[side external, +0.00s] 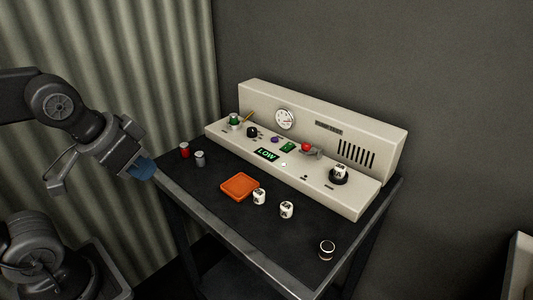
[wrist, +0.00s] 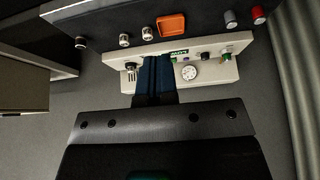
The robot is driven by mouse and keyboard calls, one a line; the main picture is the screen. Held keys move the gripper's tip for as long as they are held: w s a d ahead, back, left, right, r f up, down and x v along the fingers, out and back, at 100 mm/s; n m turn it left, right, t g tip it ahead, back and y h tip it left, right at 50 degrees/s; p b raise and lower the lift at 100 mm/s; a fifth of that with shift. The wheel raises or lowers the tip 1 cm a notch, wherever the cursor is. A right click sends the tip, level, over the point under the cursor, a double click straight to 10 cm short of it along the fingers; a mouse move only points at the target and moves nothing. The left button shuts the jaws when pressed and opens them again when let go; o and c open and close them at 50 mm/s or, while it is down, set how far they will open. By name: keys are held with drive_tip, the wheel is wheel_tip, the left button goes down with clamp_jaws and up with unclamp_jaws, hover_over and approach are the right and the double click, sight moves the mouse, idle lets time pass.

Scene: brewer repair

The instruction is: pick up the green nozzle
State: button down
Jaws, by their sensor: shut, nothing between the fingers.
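A small green-topped piece with a pale lower part, apparently the green nozzle (side external: 235,117), stands at the left end of the cream machine's sloped panel (side external: 340,193). It is tiny at the right end of the machine in the wrist view (wrist: 228,50). My gripper (side external: 143,171) is left of the table's left corner, well apart from the nozzle, with its blue fingers pointing toward the table. In the wrist view the blue fingers (wrist: 155,75) are together and empty, and they cover part of the machine.
An orange tray (side external: 239,185) lies on the dark table with two white labelled cylinders (side external: 287,209) near it. Red (side external: 184,150) and grey (side external: 200,159) pieces stand at the table's left. A dark-sided cylinder (side external: 327,249) stands near the front. The panel carries knobs and a red button (side external: 306,147).

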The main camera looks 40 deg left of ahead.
drive_tip(key=c, duration=0.8)
unclamp_jaws()
drive_tip(key=w+a+r+n+y, duration=0.2)
drive_tip(key=w+a+r+n, duration=0.15)
drive_tip(key=w, duration=0.75)
drive_tip(key=n+g+y, duration=0.1)
drive_tip(key=n+y, duration=0.2)
drive_tip(key=n, duration=0.2)
hover_over(233, 115)
drive_tip(key=s+d, duration=0.6)
wheel_tip(233, 115, down, 5)
drive_tip(key=shift+n, duration=0.25)
drive_tip(key=x, duration=0.8)
drive_tip(key=shift+w+a+f, duration=0.1)
drive_tip(key=shift+w+a, duration=0.05)
drive_tip(key=shift+w, duration=0.2)
drive_tip(key=shift+x, duration=2.8)
